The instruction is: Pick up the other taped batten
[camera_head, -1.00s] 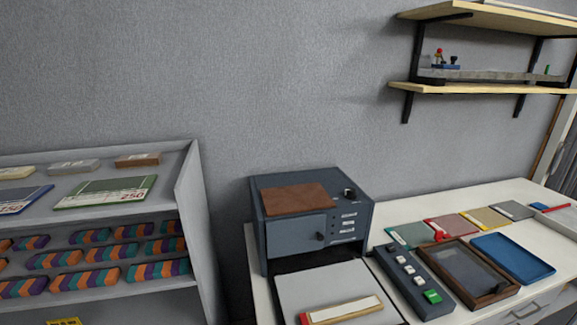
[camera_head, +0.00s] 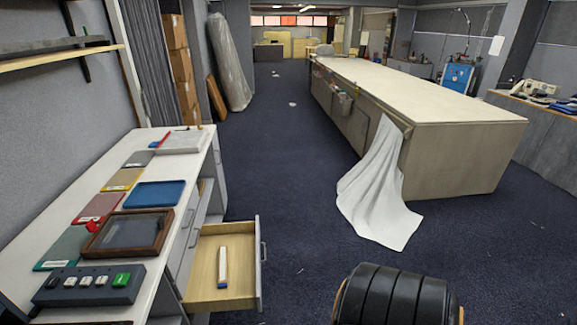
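A slim pale batten (camera_head: 222,266) lies lengthwise in an open wooden drawer (camera_head: 205,288) below the white counter at the left. It has light wood edges, a white top face and a small bluish part at its near end. Nothing touches it, and the drawer around it is bare. Neither of my grippers shows in this view.
The counter (camera_head: 38,239) holds a button panel (camera_head: 88,285), a brown-framed tray (camera_head: 127,233), a blue tray (camera_head: 155,194) and coloured plates. A long table (camera_head: 440,100) with a hanging white cloth (camera_head: 378,190) stands right. A black ribbed object (camera_head: 395,296) is at the bottom.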

